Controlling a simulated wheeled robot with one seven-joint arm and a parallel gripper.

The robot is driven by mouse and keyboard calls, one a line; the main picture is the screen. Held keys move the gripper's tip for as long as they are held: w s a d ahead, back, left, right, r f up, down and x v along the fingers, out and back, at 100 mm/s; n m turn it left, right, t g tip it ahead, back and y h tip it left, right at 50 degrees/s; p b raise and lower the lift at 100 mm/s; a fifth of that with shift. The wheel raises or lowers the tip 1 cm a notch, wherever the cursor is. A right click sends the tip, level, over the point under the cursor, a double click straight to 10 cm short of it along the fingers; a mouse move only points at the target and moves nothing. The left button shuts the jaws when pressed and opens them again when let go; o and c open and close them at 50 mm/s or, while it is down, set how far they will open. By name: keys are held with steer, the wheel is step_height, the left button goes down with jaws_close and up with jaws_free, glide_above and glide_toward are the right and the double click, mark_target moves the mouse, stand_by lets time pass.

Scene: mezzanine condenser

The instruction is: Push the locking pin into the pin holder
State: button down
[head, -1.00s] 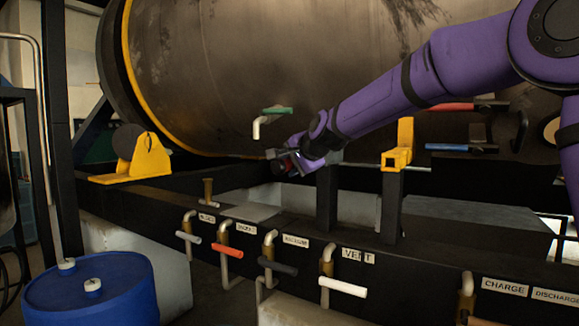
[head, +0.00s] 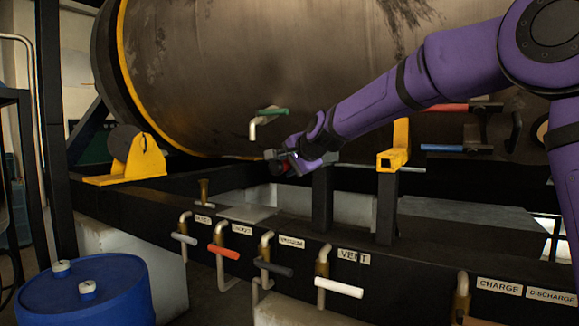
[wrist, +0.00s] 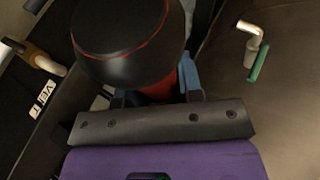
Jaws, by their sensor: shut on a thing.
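My gripper (head: 284,164) is shut on a black and red object, probably the locking pin (wrist: 130,45). In the wrist view its broad, rounded black end with a red line fills the upper middle, and a red part shows beside a blue-grey finger. In the head view only a small dark red bit of it shows at the jaws, in front of the big drum's lower side. A yellow bracket with a square opening, possibly the pin holder (head: 393,158), tops a dark post right of my gripper, apart from it. The held object's far end is hidden.
The large dark drum (head: 220,80) stands behind my arm. A green-handled valve (head: 270,112) sticks out just above my gripper. Red- and blue-handled levers are at the right. Several pipe valves, including VENT (head: 340,288), line the front beam. A blue barrel (head: 85,300) stands lower left.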

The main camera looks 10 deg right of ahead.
steer(key=shift+w, duration=0.1)
steer(key=shift+w+d, duration=1.2)
steer(key=shift+w, duration=0.3)
steer(key=shift+w+d, duration=1.15)
steer(key=shift+w, duration=0.35)
steer(key=shift+w+d, duration=1.2)
steer(key=shift+w, duration=0.3)
steer(key=shift+w, duration=0.1)
steer(key=shift+r, duration=0.1)
steer(key=c, duration=0.8)
jaws_free()
steer(key=shift+o, duration=0.6)
steer(key=shift+d, duration=0.1)
